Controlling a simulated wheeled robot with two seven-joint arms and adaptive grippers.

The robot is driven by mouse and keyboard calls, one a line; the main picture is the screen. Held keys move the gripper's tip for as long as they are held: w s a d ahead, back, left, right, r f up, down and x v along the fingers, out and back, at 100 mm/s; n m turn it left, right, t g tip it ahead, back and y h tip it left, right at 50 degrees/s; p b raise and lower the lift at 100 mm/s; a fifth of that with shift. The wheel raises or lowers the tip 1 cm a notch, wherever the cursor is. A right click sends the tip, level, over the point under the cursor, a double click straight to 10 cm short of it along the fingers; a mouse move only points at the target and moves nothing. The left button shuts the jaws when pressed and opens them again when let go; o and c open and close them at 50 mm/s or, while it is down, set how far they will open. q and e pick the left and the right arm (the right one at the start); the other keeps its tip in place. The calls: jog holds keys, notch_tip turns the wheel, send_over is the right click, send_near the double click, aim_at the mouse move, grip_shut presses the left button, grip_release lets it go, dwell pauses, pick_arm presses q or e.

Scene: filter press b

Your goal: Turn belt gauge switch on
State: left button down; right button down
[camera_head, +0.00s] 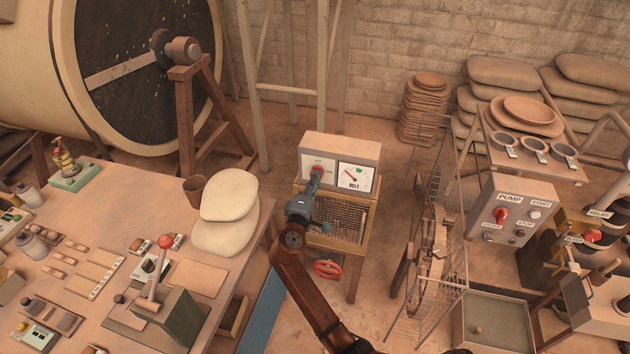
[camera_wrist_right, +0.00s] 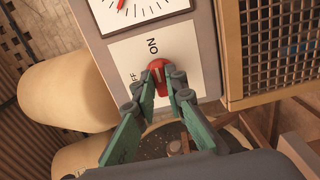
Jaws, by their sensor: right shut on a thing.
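The belt gauge box (camera_head: 337,150) stands on a wooden stand, with a dial marked BELT (camera_head: 355,177) on its right and the switch panel on its left. The red switch knob (camera_wrist_right: 158,69) sits on a white plate marked ON and OFF in the right wrist view. My right gripper (camera_head: 315,175) reaches up to the knob in the head view. In the wrist view its green fingers (camera_wrist_right: 164,80) are shut on the knob, one on each side. The fingers partly cover the knob, so I cannot tell its exact setting. My left gripper is not in view.
A wooden table (camera_head: 100,220) with a lever box and small parts fills the left. Two pale sacks (camera_head: 228,195) lie at its right edge. A wire rack (camera_head: 440,240) and the pump panel (camera_head: 510,213) stand to the right of the gauge stand.

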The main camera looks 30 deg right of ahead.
jog(key=shift+f, duration=0.1)
jog(key=c, duration=2)
grip_release()
jog(key=shift+o, duration=0.2)
jog(key=v, duration=1.2)
